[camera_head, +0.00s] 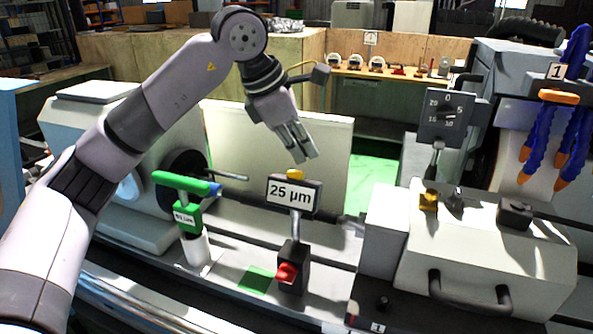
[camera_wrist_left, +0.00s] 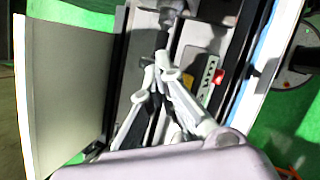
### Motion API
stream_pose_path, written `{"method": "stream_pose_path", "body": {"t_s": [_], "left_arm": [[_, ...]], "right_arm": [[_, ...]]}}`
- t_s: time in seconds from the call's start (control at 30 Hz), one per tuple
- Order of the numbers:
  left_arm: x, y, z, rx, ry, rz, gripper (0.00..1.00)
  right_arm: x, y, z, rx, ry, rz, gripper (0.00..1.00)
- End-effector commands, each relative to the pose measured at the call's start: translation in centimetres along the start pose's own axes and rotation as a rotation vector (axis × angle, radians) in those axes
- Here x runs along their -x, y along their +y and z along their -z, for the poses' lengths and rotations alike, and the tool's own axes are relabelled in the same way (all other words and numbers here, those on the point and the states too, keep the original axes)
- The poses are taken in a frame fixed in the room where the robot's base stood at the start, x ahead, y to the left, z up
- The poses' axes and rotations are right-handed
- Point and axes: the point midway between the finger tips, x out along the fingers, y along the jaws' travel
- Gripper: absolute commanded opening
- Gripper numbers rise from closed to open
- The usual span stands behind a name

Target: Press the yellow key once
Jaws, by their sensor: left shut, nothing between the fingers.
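A small yellow key (camera_head: 296,175) sits on top of the gauge display marked 25 µm (camera_head: 294,194), which stands on a post at the middle of the machine. A second yellow block (camera_head: 428,201) sits on the grey housing to the right. My left gripper (camera_head: 305,157) is shut and empty, pointing down just above the 25 µm display. A gap shows between its fingertips and the yellow key. My right gripper is not in view.
A green T-handled gauge (camera_head: 181,184) stands left of the display. A dark dial box (camera_head: 446,118) and blue coolant hoses (camera_head: 545,120) are at the right. A pale upright panel (camera_head: 325,140) stands behind the display. The display's base has a red knob (camera_head: 287,272).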

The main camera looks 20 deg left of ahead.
Motion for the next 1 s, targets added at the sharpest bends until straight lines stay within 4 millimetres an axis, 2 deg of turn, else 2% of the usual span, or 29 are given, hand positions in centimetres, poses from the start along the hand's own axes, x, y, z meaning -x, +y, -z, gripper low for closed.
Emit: {"method": "stream_pose_path", "body": {"t_s": [0.2, 1.0], "left_arm": [[-0.60, -0.39, 0.45, 0.000, 0.000, 0.000, 0.00], [-0.90, -0.65, 0.68, 0.001, 0.000, 0.000, 0.00]], "right_arm": [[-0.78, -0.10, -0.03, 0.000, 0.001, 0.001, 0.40], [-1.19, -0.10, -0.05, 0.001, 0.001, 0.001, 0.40]]}}
